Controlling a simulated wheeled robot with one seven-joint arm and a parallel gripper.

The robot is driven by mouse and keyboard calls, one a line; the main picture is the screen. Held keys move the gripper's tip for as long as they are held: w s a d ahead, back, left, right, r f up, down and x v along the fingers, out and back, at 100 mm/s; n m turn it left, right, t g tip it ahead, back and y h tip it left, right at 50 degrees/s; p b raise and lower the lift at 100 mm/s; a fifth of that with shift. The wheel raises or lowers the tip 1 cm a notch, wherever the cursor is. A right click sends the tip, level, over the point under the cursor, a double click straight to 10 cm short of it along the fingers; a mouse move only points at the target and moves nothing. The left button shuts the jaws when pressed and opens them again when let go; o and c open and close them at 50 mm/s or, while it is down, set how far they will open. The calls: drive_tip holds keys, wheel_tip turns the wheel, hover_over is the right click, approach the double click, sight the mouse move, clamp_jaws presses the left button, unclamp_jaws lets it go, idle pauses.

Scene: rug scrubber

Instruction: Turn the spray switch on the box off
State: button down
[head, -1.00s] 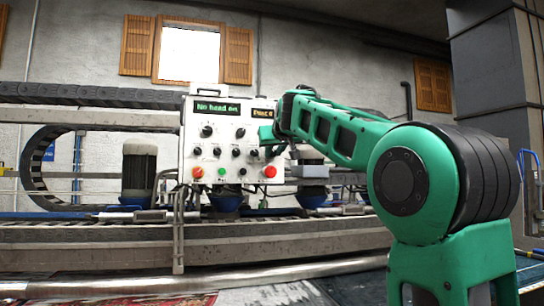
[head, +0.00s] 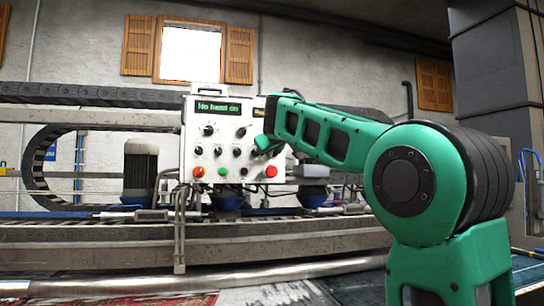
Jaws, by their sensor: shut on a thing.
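The white control box (head: 190,168) stands upright in the middle of the head view. It has a green display, rows of black knobs (head: 237,152) and a lower row of buttons. The knob labels are too small to read, so I cannot tell which one is the spray switch. My gripper (head: 262,148) is at the right part of the panel, against the knob row above the red button. It is shut on a knob there; its fingertips and that knob are mostly hidden by my green arm.
A red button (head: 271,171), a green button (head: 222,172) and an orange-red button (head: 197,172) sit low on the panel. A second small display at the upper right is mostly covered by my arm. A conveyor rail (head: 90,258) runs in front and behind.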

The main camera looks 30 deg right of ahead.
drive_tip(key=shift+a, duration=0.1)
drive_tip(key=c, duration=1.5)
unclamp_jaws()
drive_tip(key=shift+c, duration=0.2)
drive_tip(key=v, duration=1)
drive_tip(key=shift+s, duration=0.25)
drive_tip(key=shift+a, duration=0.1)
